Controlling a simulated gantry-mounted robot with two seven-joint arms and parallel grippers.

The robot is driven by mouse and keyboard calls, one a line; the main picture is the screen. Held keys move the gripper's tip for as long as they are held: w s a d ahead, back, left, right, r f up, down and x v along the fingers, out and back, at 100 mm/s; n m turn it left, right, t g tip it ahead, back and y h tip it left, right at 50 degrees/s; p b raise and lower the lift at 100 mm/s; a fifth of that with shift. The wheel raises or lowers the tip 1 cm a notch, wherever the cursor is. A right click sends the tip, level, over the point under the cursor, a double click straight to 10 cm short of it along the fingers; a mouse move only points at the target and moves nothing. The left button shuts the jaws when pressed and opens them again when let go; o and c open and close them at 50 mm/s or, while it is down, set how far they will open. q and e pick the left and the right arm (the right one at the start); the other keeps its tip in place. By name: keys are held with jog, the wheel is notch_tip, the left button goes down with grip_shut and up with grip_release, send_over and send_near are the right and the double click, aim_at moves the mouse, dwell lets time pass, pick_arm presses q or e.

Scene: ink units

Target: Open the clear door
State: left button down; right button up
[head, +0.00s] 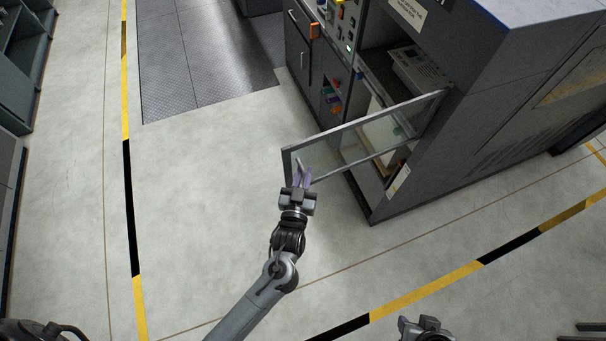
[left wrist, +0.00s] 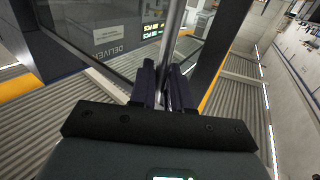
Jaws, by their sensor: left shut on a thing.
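The clear door (head: 352,143) is a see-through panel in a grey frame. In the head view it stands swung well out from the dark grey machine (head: 480,120), with its far edge still joined near the machine's right side. In the left wrist view the two dark fingers (left wrist: 162,85) close around a thin grey bar (left wrist: 173,45) of the door. My right gripper (head: 424,328) shows only partly at the bottom edge of the head view, away from the door; its jaws are unclear.
The machine's opening (head: 392,65) shows equipment inside, with a control panel (head: 343,20) of lights and buttons to its left. Pale floor (head: 205,200) is clear left of the door. Striped yellow and black tape (head: 428,292) crosses the floor.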

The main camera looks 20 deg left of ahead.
pick_arm(q)
jog(key=shift+f, duration=0.15)
jog(key=c, duration=1.3)
grip_release()
jog(key=shift+d, duration=0.1)
jog(key=shift+b+v, duration=1.25)
jog(key=shift+v, duration=4.15)
